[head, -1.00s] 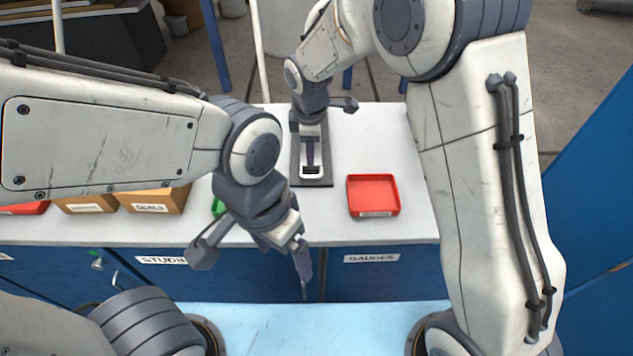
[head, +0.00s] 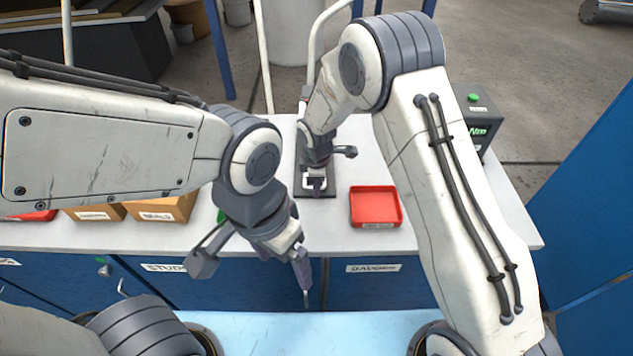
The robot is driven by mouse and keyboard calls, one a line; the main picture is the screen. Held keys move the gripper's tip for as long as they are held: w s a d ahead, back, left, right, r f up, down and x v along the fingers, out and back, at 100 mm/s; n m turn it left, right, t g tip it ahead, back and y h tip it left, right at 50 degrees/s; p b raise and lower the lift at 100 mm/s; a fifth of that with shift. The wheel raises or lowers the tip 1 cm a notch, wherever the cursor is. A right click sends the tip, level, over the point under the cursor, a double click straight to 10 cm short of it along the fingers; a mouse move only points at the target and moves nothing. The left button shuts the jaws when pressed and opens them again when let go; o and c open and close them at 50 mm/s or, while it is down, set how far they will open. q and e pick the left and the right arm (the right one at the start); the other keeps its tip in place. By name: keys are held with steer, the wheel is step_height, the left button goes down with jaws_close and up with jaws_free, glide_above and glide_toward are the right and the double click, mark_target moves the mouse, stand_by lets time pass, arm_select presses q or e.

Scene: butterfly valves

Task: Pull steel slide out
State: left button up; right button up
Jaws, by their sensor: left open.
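The steel slide (head: 311,182) shows as a pale, framed metal piece on a dark base plate (head: 329,192) on the white bench. Most of it is hidden beneath my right wrist. My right gripper (head: 317,187) points down over the slide's near end, with a dark finger at or inside the frame. I cannot tell whether it grips the slide. My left gripper (head: 303,285) is open and empty, hanging in front of the bench's near edge, well apart from the slide.
A red tray (head: 375,207) sits right of the base plate. Cardboard boxes (head: 165,209) stand at the left, and a dark box with a green button (head: 478,120) at the back right. A green item (head: 221,215) is partly hidden by my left arm. Blue drawers (head: 370,287) lie below.

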jaws_close()
steer(key=shift+a, duration=0.1)
stand_by(1.2)
